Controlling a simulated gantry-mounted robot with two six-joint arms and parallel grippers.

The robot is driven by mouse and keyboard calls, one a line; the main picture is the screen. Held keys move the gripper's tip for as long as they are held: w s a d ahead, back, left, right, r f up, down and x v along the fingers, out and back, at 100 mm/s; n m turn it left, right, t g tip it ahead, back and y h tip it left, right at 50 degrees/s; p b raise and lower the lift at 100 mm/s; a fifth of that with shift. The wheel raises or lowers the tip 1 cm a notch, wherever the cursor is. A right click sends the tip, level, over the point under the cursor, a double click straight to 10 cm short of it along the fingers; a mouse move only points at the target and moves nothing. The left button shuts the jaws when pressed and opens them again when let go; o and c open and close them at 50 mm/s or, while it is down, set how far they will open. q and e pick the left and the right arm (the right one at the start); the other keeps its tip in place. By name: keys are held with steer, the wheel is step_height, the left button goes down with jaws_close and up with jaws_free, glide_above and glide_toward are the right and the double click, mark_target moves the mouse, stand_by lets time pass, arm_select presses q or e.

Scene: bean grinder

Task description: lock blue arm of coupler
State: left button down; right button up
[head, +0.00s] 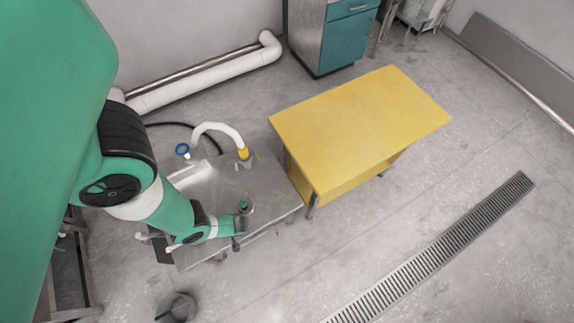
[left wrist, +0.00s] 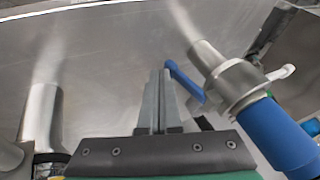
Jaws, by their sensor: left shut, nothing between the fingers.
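In the left wrist view a metal coupler (left wrist: 236,84) stands at the right. A blue arm (left wrist: 184,80) sticks out on its left side, and a pale arm (left wrist: 280,74) sticks out on its right. A thick blue sleeve (left wrist: 279,136) joins the coupler at its lower end. My left gripper (left wrist: 158,92) is shut and empty, with its fingertips close beside the blue arm's free end; I cannot tell whether they touch. In the head view my left gripper (head: 239,243) is at the front edge of the metal table, and the coupler cannot be made out. My right gripper is out of view.
The metal table (head: 272,195) carries a curved white pipe (head: 222,127) with a blue ring (head: 182,149) at its end. A yellow table (head: 360,120) stands close on the right. A metal pipe (left wrist: 42,115) rises at the left in the wrist view. Open floor lies in front.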

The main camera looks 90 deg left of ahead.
arm_select(q)
steer(key=shift+a, duration=0.1)
steer(key=shift+r+p, duration=0.85)
steer(key=shift+w, duration=0.1)
steer(key=w, duration=0.1)
steer(key=w+a+r+p, duration=0.2)
steer(key=w, duration=0.1)
steer(key=shift+r, duration=0.15)
steer(key=w+p+v, duration=0.1)
steer(key=p+v, duration=0.5)
steer(key=v, duration=0.2)
steer(key=shift+w+f, duration=0.2)
steer(key=shift+w, duration=0.05)
